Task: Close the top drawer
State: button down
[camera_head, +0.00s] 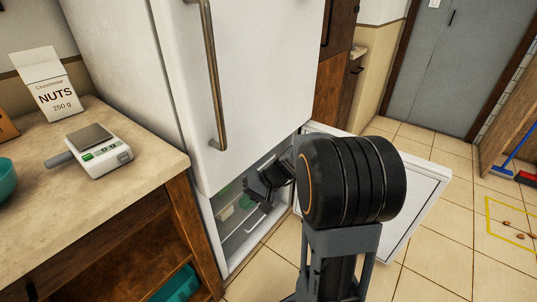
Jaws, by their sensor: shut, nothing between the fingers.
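A white fridge (245,75) stands at the centre left, its tall upper door shut. Its lower compartment (213,235) is open, with the white lower door (418,200) swung out to the right. Inside, a clear drawer (238,236) shows in part, with pale and green items in or behind it. My gripper (258,193) is shut and empty, at the upper part of the compartment opening. My arm hides the right side of the compartment, so how far the top drawer sticks out cannot be told. Whether the gripper touches the drawer cannot be told.
A counter (150,150) at left holds a kitchen scale (95,150), a nuts box (50,88) and a teal bowl (5,182). A teal bin (175,285) sits on the shelf below.

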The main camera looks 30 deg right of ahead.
jog(key=w+d+f+m+t, duration=0.25)
jog(key=d+t, duration=0.25)
jog(key=d, duration=0.3)
jog(key=w+d+f+m+t+h+p, duration=0.1)
jog(key=w+d+m+t, duration=0.25)
jog(key=d, duration=0.45)
jog(key=w+d+f+m+t, duration=0.2)
jog(key=w+d+m+t, duration=0.15)
jog(key=d+t, duration=0.35)
jog(key=shift+n+g, duration=0.35)
jog(key=shift+g, duration=0.4)
jog(key=b+x, duration=0.1)
jog(key=x, duration=0.3)
jog(key=d+x, duration=0.1)
jog(key=x, duration=0.4)
jog(key=b+x, duration=0.1)
jog(key=x, duration=0.4)
jog(key=shift+w+d+f+b, duration=0.15)
jog(key=shift+w+d+b, duration=0.1)
jog(key=shift+b, duration=0.1)
jog(key=shift+a, duration=0.1)
jog(key=b+x, duration=0.2)
jog(key=x, duration=0.1)
jog(key=shift+w+a, duration=0.1)
